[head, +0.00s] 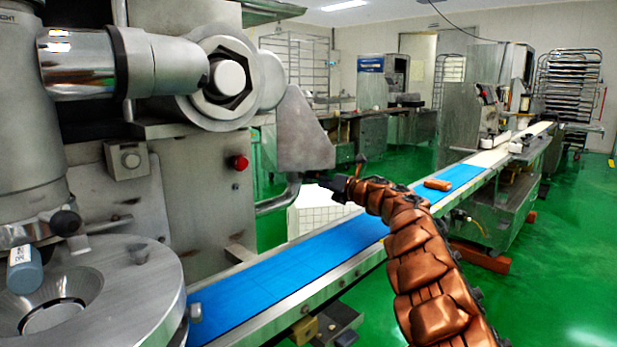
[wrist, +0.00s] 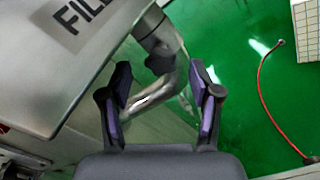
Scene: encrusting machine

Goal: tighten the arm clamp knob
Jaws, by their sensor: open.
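A dark round knob (head: 65,222) sits on a metal clamp arm (head: 20,234) at the lower left of the head view, above the round machine bowl (head: 110,290). It looks like the arm clamp knob, but I cannot tell for sure. How tight it is does not show. My gripper (head: 330,182) is well to the right of it, beside the grey hopper-shaped guard and above the belt. In the wrist view my gripper (wrist: 159,68) is open, with nothing held between its fingers.
A blue conveyor belt (head: 270,275) runs from the machine to the back right, with a brown piece (head: 438,185) on it. A red button (head: 239,163) is on the machine's face. A red hose (wrist: 262,95) lies on the green floor. Open floor is at right.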

